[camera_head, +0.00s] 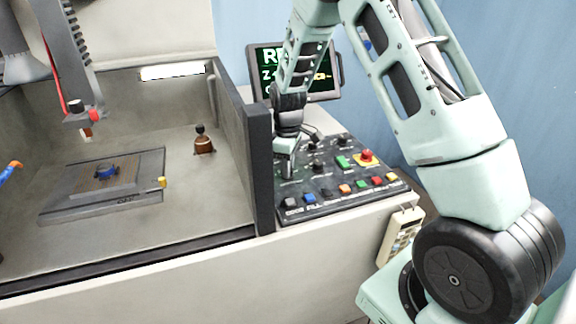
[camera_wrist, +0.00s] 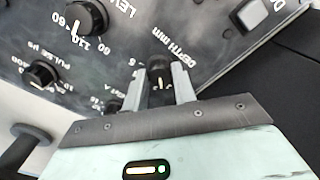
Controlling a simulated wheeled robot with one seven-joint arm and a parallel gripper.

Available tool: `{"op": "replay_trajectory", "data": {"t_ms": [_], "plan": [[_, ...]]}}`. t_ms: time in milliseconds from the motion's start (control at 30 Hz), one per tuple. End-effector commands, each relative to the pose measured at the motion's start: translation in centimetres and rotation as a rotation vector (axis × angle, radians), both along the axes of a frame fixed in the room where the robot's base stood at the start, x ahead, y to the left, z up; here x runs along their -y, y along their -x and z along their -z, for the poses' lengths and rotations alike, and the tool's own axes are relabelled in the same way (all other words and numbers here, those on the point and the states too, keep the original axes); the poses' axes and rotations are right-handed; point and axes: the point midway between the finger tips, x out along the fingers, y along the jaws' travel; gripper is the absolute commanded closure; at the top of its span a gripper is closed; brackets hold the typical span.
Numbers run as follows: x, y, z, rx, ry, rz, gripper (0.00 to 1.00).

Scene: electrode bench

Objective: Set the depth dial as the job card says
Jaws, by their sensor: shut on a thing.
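The depth dial (camera_wrist: 160,72) is a small black knob with a pale pointer line, beside the label "DEPTH mm" in the wrist view. My gripper (camera_wrist: 163,84) has its two grey fingers on either side of the knob, closed on it. In the head view my gripper (camera_head: 285,158) reaches down to the left part of the dark control panel (camera_head: 335,174), and it hides the dial there. A digit beside the dial shows, but most of its scale is hidden by the fingers. I cannot make out a job card.
Other knobs, marked "LEVEL" (camera_wrist: 85,18) and "PULSE" (camera_wrist: 42,74), sit close by. Coloured buttons and a red emergency stop (camera_head: 366,156) are on the panel. A screen (camera_head: 322,84), partly covered by my arm, stands behind. The tank wall (camera_head: 258,165) rises left of my gripper.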

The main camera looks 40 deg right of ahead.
Motion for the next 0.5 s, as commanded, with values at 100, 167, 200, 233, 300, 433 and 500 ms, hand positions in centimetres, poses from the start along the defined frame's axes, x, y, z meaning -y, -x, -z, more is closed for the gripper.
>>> {"op": "replay_trajectory", "data": {"t_ms": [100, 167, 200, 233, 300, 433, 500], "plan": [[-0.06, -0.07, -0.10, 0.001, 0.000, 0.106, 0.96], [-0.08, -0.07, -0.11, 0.002, 0.000, 0.164, 0.96], [-0.08, -0.07, -0.11, 0.002, 0.000, 0.202, 0.96], [-0.07, -0.07, -0.11, 0.001, 0.000, 0.231, 0.96], [-0.05, -0.08, -0.12, 0.001, 0.000, 0.298, 0.96], [-0.02, -0.09, -0.15, 0.002, 0.000, 0.422, 0.96], [-0.04, -0.09, -0.16, 0.002, 0.000, 0.488, 0.96]]}}
